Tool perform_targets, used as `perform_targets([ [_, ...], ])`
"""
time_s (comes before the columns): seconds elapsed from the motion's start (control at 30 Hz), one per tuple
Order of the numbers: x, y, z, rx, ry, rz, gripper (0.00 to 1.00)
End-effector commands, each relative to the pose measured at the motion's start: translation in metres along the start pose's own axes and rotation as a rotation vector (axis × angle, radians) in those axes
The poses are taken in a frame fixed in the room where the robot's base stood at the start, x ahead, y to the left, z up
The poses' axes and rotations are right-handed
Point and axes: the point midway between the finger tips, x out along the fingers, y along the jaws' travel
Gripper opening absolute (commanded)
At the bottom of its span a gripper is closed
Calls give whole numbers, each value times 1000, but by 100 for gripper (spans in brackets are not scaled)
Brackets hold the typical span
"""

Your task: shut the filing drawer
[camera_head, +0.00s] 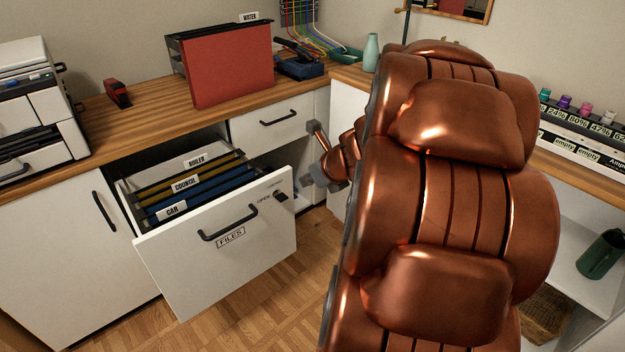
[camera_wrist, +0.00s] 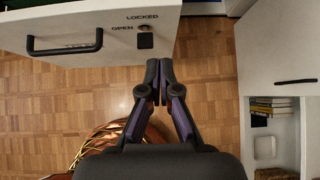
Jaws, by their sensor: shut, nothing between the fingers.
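The white filing drawer (camera_head: 215,245), labelled FILES, is pulled well out from under the wooden desk. Hanging files marked BOILER, COUNCIL and CAR show inside it. Its dark bar handle (camera_head: 229,222) is on the front, with a lock marked LOCKED and OPEN near the right edge. The drawer front also shows at the top left of the wrist view (camera_wrist: 80,22). My gripper (camera_wrist: 158,64) is shut and empty, with its tips just below and right of the lock in the wrist view. I cannot tell whether it touches the drawer. My copper arm hides part of the head view.
A printer (camera_head: 38,110), a red stapler (camera_head: 117,93) and a red folder (camera_head: 232,74) in a rack stand on the desktop. A shut smaller drawer (camera_head: 272,121) is behind my gripper. An open shelf with books (camera_wrist: 272,112) is at right. The parquet floor in front is clear.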

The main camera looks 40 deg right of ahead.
Motion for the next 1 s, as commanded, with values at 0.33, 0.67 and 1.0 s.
perform_targets([
  [0.33, 58, 2, -3, -1, 2, 3, 0],
  [0.67, 81, 0, 23, -3, 1, -1, 0],
  [1.0, 84, 0, 28, -1, 0, 0, 0],
])
